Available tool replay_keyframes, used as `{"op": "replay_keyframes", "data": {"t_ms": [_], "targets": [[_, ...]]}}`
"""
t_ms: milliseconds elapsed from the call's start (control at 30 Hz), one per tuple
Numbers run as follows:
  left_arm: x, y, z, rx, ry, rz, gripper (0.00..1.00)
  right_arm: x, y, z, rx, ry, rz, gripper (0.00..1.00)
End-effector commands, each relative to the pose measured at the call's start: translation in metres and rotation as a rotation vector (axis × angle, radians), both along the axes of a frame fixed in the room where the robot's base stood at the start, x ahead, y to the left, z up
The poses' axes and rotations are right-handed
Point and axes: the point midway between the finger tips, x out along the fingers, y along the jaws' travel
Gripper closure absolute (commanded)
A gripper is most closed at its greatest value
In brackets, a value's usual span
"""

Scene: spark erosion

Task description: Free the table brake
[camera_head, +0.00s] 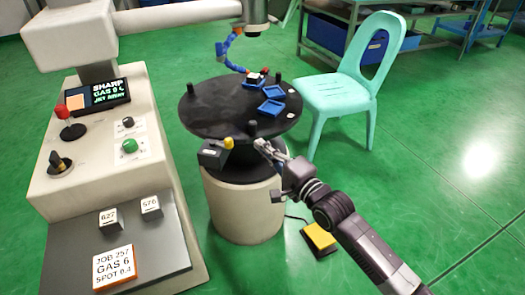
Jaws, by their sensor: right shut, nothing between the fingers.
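A round black table (225,108) stands on a cream pedestal (240,210). At its front left edge, below the table top, is a dark block (212,155) with a yellow knob (228,143) on it, which looks like the table brake. My right gripper (262,146) is just to the right of that block, near the table's front edge and apart from the yellow knob. Its fingers are shut and look empty. My left gripper is not in the picture.
The machine console (150,190) with knobs and a small screen (95,96) stands at left. Blue trays (268,107) lie on the table. A mint chair (340,92) is close at right. A yellow pedal (320,236) sits on the floor. Green floor is free at right.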

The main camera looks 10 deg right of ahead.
Motion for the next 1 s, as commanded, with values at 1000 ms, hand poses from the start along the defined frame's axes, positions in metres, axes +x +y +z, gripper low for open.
{"op": "replay_keyframes", "data": {"t_ms": [1000], "targets": [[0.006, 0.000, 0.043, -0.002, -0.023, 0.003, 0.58, 0.029, 0.060, -0.001, 0.000, 0.001, 0.000, 1.00]]}}
